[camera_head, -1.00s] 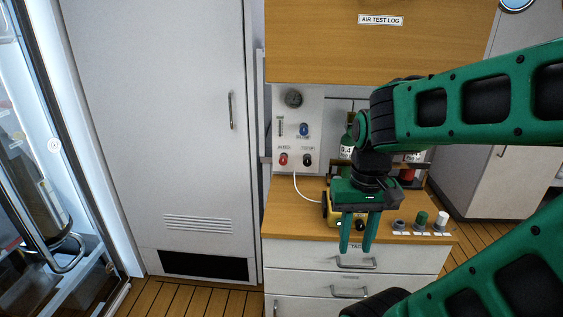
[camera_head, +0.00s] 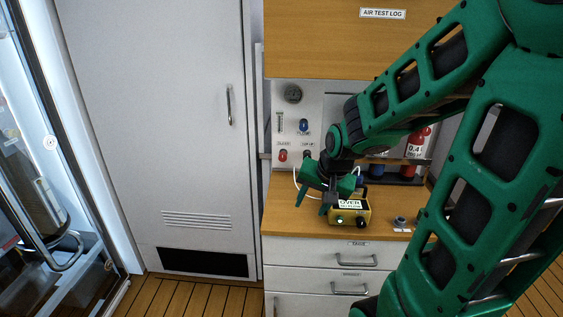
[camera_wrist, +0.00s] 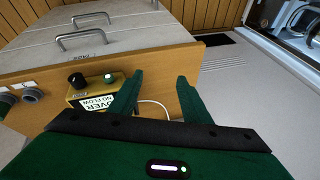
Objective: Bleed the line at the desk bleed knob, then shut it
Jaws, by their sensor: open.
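The wall panel (camera_head: 313,108) behind the desk carries a dark round gauge (camera_head: 293,94), a blue knob (camera_head: 303,127), a red knob (camera_head: 283,155) and a black knob (camera_head: 307,154). Its small labels are too blurred to read surely, so I cannot tell which knob is for bleed. A yellow box (camera_head: 341,216) on the desk reads "OVER" and "NO FLOW"; it also shows in the wrist view (camera_wrist: 76,95). It has a black knob and a green-lit button. My gripper (camera_head: 313,201) is open and empty, tilted down above the desk, left of the box and below the panel knobs.
The wooden desk top (camera_head: 285,219) is clear at its left end, apart from a pale hose. A grey fitting (camera_head: 401,222) sits right of the box. Red bottles (camera_head: 416,148) stand in a rack behind my arm. A tall grey cabinet (camera_head: 150,110) stands left.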

